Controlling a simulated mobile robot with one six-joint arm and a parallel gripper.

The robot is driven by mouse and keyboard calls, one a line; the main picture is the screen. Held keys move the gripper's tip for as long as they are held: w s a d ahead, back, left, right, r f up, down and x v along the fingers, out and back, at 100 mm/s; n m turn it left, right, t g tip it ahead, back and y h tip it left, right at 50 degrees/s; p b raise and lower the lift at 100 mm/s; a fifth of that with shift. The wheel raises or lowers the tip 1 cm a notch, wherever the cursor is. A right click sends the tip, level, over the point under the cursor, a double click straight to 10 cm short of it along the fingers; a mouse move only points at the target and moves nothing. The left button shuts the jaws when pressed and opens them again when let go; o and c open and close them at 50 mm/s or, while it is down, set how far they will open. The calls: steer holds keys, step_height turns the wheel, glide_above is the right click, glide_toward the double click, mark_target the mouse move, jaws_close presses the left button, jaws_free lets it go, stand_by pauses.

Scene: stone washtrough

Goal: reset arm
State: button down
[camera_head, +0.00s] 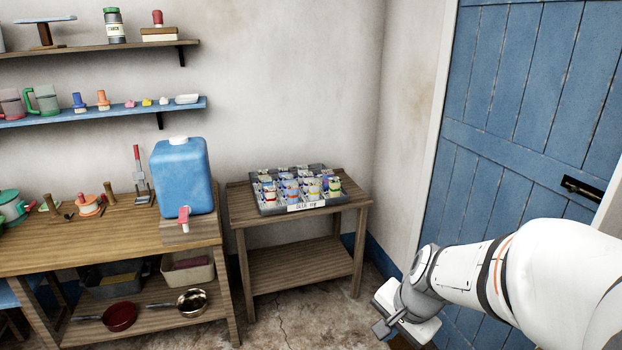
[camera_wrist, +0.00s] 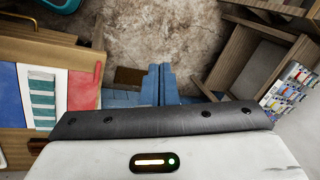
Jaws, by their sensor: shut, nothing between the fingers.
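My arm reaches in from the right edge in the head view, in front of the blue door. My gripper (camera_head: 388,322) hangs at its end, low and right of the small wooden table, apart from everything around it. In the wrist view my gripper (camera_wrist: 160,72) shows two blue-grey fingers side by side, closed together with nothing between them. The stone floor lies beyond the fingertips.
A small wooden table (camera_head: 300,262) holds a grey crate (camera_head: 282,209) of several tins. Left of it, a workbench (camera_head: 110,247) carries a blue water container (camera_head: 182,178). A blue door (camera_head: 520,90) stands behind my arm. Bare floor (camera_head: 300,318) lies in front.

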steer(key=s+r+n+h+b, duration=0.1)
steer(key=s+r+n+h, duration=0.1)
steer(key=s+r+n, duration=0.3)
steer(key=s+n, duration=0.4)
steer(key=s, duration=0.1)
steer(key=shift+d+r+b, duration=0.15)
steer(key=shift+b, duration=0.2)
